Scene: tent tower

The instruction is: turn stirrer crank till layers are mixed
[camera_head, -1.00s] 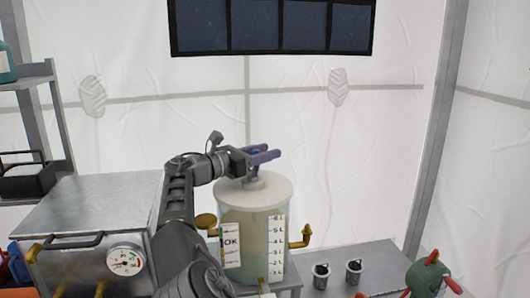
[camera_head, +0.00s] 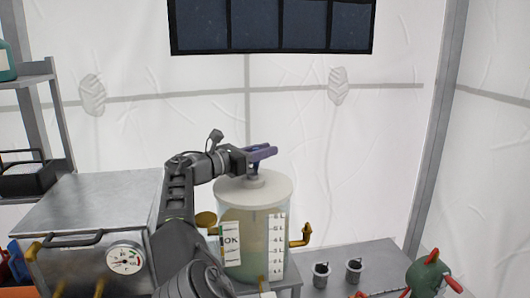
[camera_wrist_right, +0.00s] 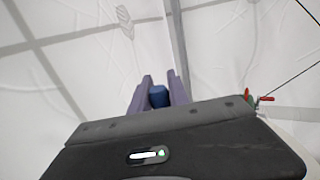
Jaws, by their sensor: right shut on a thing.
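The mixing vessel (camera_head: 262,230) is a clear cylinder with a white lid (camera_head: 272,190), an OK label and a litre scale. Its content is greenish and tan, with no sharp layer line that I can make out. My right gripper (camera_head: 265,153) is above the lid, with purple fingers shut on the crank handle. In the right wrist view the blue crank handle (camera_wrist_right: 158,96) sits between the two fingers. In the head view the fingers mostly hide the crank. My left gripper is not in view.
A metal box with a dial gauge (camera_head: 125,259) stands left of the vessel. A brass tap (camera_head: 302,237) sticks out from the vessel's right. Two small cups (camera_head: 321,275) and a green round thing with red handles (camera_head: 428,279) are on the metal table at right.

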